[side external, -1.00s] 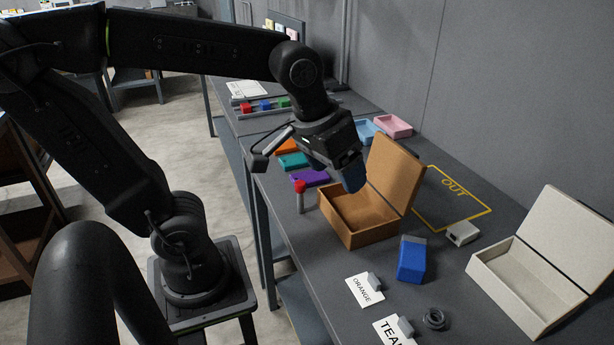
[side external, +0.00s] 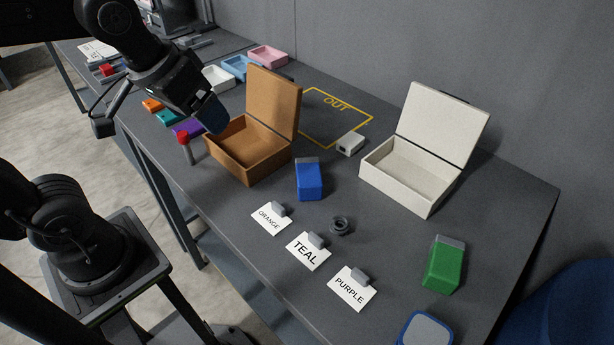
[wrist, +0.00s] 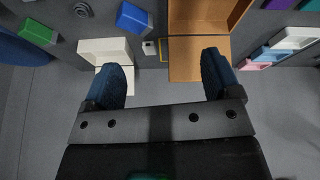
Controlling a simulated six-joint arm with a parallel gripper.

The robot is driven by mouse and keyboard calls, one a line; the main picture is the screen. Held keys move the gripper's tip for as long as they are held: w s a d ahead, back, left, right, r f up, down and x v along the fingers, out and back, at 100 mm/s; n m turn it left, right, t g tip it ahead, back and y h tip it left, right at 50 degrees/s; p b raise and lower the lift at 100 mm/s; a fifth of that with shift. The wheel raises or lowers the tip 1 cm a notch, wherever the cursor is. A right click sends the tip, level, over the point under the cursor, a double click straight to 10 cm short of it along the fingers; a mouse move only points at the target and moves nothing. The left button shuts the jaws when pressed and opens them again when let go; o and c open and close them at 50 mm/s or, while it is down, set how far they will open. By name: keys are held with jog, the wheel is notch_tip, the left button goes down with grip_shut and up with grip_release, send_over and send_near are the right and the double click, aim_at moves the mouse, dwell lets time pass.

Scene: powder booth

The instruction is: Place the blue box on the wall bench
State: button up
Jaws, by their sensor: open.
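The blue box (side external: 309,182), with a grey top end, stands on the grey bench (side external: 400,245) along the wall, between the open brown box and the label cards. It also shows at the top of the wrist view (wrist: 133,17). My gripper (side external: 213,115) is above the back left side of the brown box, apart from the blue box. In the wrist view its two dark blue fingers are wide apart with nothing between them (wrist: 163,65).
An open brown box (side external: 245,165) and an open white box (side external: 405,185) have raised lids. Cards, a dark ring (side external: 340,225), a green box (side external: 443,268), a small white block (side external: 350,143) and a red-topped post (side external: 184,145) are nearby. The yellow OUT outline (side external: 345,110) is empty.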

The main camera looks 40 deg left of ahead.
jog(key=w+d+n+g, duration=0.2)
jog(key=w+n, duration=0.2)
jog(key=w, duration=0.5)
jog(key=n+g, duration=0.3)
jog(key=n, duration=0.1)
send_over(308, 162)
notch_tip(308, 162, down, 6)
jog(key=f, duration=0.8)
jog(key=shift+w+d, duration=0.2)
jog(key=shift+w, duration=0.05)
jog(key=shift+s+a+f, duration=0.1)
jog(key=shift+s+f, duration=0.05)
jog(key=shift+f, duration=1.25)
jog(key=shift+s+a+f, duration=0.1)
jog(key=shift+s+f, duration=0.05)
jog(key=shift+f, duration=1.2)
jog(key=c, duration=1.1)
jog(key=shift+r, duration=0.15)
